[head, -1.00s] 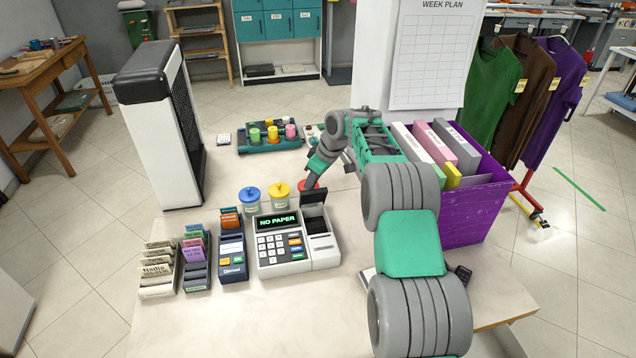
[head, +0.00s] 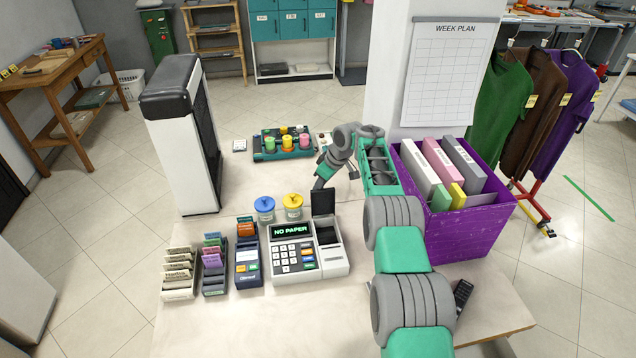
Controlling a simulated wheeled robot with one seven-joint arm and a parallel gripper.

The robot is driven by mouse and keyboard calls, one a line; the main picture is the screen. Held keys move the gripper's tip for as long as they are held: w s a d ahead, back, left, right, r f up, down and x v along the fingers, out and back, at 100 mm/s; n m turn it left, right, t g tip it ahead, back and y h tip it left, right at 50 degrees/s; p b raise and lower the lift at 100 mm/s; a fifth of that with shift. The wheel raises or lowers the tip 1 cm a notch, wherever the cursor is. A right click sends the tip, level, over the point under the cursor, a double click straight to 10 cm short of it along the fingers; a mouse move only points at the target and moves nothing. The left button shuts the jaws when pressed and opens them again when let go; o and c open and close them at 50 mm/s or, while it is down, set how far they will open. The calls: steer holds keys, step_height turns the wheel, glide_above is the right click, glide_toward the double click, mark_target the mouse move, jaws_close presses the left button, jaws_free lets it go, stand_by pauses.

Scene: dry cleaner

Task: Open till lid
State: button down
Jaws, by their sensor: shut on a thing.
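The till (head: 290,258) is a light grey register on the counter, with a green "NO PAPER" display (head: 291,230), a keypad and coloured keys. Its dark lid (head: 323,203) stands raised at the back of the right-hand section. The dark paper compartment (head: 327,236) in front of it is uncovered. My arm reaches in from the right, and my gripper (head: 319,184) is at the lid's top edge, shut on the lid. The fingertips are small and partly hidden by the lid.
Blue-lidded (head: 264,206) and yellow-lidded (head: 292,203) jars stand just behind the till. Card holders (head: 212,265) stand to its left. A purple crate (head: 465,232) of binders is to the right, beside my arm. A tray of thread spools (head: 262,155) lies behind.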

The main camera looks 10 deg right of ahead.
steer(key=shift+s+d+f, duration=0.15)
steer(key=shift+d+f, duration=0.4)
steer(key=shift+f, duration=0.2)
steer(key=c, duration=1.8)
jaws_free()
steer(key=shift+c, duration=0.2)
steer(key=shift+o, duration=0.8)
steer(key=shift+d+f, duration=0.2)
steer(key=shift+d, duration=0.05)
steer(key=o, duration=0.3)
steer(key=shift+o, duration=0.2)
steer(key=shift+a, duration=0.1)
steer(key=shift+r+b, duration=0.35)
steer(key=shift+r, duration=0.1)
steer(key=v, duration=0.2)
steer(key=b+v, duration=0.1)
steer(key=v, duration=0.5)
steer(key=shift+w+r, duration=0.3)
steer(key=shift+w, duration=0.05)
steer(key=shift+a+r, duration=0.2)
